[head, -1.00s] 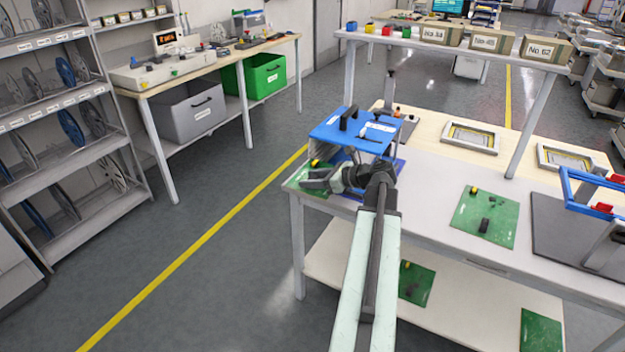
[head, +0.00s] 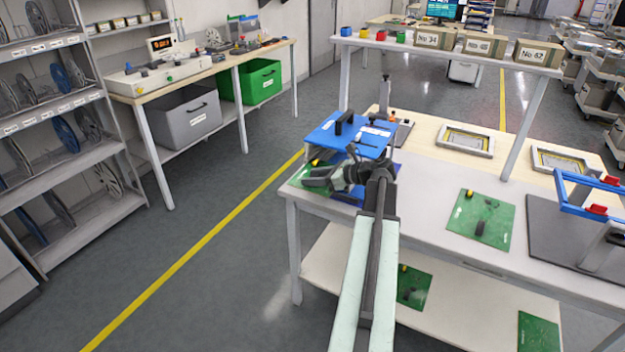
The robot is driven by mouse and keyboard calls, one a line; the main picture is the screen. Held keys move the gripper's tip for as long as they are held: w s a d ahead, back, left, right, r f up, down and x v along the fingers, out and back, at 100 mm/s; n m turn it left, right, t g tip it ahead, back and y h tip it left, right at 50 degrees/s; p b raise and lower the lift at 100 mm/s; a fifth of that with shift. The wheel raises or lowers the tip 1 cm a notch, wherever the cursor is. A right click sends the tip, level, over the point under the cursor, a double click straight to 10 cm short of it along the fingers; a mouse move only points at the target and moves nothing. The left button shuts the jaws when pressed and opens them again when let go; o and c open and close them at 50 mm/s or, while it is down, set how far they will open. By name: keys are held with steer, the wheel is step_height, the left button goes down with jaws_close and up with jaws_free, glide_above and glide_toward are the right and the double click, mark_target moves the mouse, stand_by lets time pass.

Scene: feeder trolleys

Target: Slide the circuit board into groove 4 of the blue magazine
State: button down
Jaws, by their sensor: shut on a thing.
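The blue magazine (head: 328,133) stands at the left end of the white workbench, with a black handle on its top plate. My gripper (head: 312,180) is at the magazine's near left side, below the level of its top. It is shut on a green circuit board (head: 303,171), which has a yellow part on it. The board is largely hidden by the gripper and my arm. I cannot tell whether its edge is inside a groove, or which groove it faces. The groove numbers cannot be read.
Another green board (head: 480,217) lies on the bench to the right, near a dark mat (head: 570,235) with a blue frame (head: 572,185). More boards (head: 412,287) lie on the lower shelf. A shelf with boxes (head: 487,45) spans the bench. Floor at left is clear.

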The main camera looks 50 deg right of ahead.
steer(key=shift+d, duration=0.1)
steer(key=shift+w+d, duration=0.25)
steer(key=shift+d, duration=0.6)
steer(key=shift+d, duration=0.1)
steer(key=shift+w+d, duration=0.2)
steer(key=shift+d, duration=0.6)
steer(key=shift+d, duration=0.15)
steer(key=shift+w+d, duration=0.1)
steer(key=shift+d, duration=0.15)
steer(key=shift+d+r, duration=0.25)
steer(key=shift+d, duration=0.1)
